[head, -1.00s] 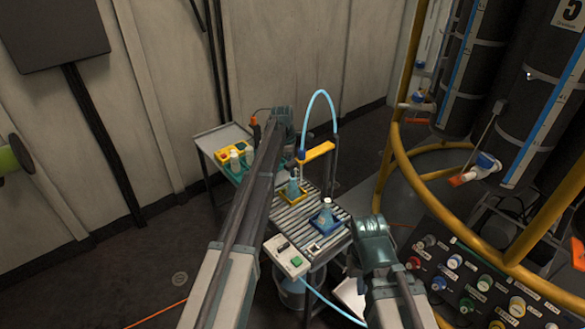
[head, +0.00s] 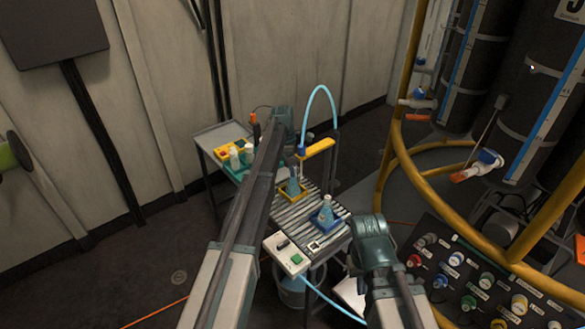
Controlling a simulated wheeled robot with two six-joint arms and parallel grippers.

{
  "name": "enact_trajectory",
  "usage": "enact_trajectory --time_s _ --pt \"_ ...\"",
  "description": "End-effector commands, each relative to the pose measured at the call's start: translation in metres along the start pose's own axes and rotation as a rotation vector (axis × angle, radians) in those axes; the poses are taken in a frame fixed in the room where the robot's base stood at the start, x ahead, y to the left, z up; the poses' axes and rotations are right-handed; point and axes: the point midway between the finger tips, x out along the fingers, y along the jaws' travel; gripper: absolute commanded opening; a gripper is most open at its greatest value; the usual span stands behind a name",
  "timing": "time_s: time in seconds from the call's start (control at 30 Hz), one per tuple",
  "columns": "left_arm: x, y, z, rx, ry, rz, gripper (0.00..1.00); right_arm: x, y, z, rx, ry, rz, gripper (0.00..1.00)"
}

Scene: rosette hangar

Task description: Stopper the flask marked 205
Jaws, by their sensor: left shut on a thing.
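One conical flask (head: 292,187) stands in a yellow holder under the spout of a light blue hose. A second flask (head: 325,214) stands in a blue holder, nearer to me. I cannot read the number on either flask. My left gripper (head: 283,116) is beyond the yellow holder, above the far part of the cart. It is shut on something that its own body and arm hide. My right gripper (head: 370,242) is at the near right of the cart, apart from the flasks. Its fingers are turned away, so I cannot tell whether it is open.
The slatted cart top (head: 291,212) carries the holders and a control box (head: 286,252) with a green button. Small bottles (head: 234,158) stand on a side tray at the left. A yellow rail (head: 392,160) and a knob panel (head: 470,275) lie to the right.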

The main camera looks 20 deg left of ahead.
Motion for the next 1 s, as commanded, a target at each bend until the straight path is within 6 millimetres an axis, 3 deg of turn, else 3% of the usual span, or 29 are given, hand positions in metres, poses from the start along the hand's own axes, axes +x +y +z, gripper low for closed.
enact_trajectory --time_s 0.37,0.4,0.57,0.8,0.97,1.0 --pt "0.0064 -0.0001 -0.001 0.0 0.0 0.0 0.03 0.0064 -0.0006 -0.0004 0.0 0.0 0.0 0.0" --pt "0.0055 -0.0001 -0.0009 0.0 0.0 0.0 0.38 0.0055 -0.0005 -0.0003 0.0 0.0 0.0 0.0" --pt "0.0051 -0.0001 -0.0008 0.0 0.0 0.0 0.67 0.0051 -0.0005 -0.0003 0.0 0.0 0.0 0.0" --pt "0.0051 -0.0001 -0.0008 0.0 0.0 0.0 0.71 0.0051 -0.0005 -0.0003 0.0 0.0 0.0 0.0" --pt "0.005 0.0 -0.0008 0.0 0.0 0.0 1.0 0.0051 -0.0005 -0.0003 0.0 0.0 0.0 0.0" --pt "0.005 -0.0001 -0.0008 0.0 0.0 0.0 1.0 0.0051 -0.0005 -0.0003 0.0 0.0 0.0 0.0"
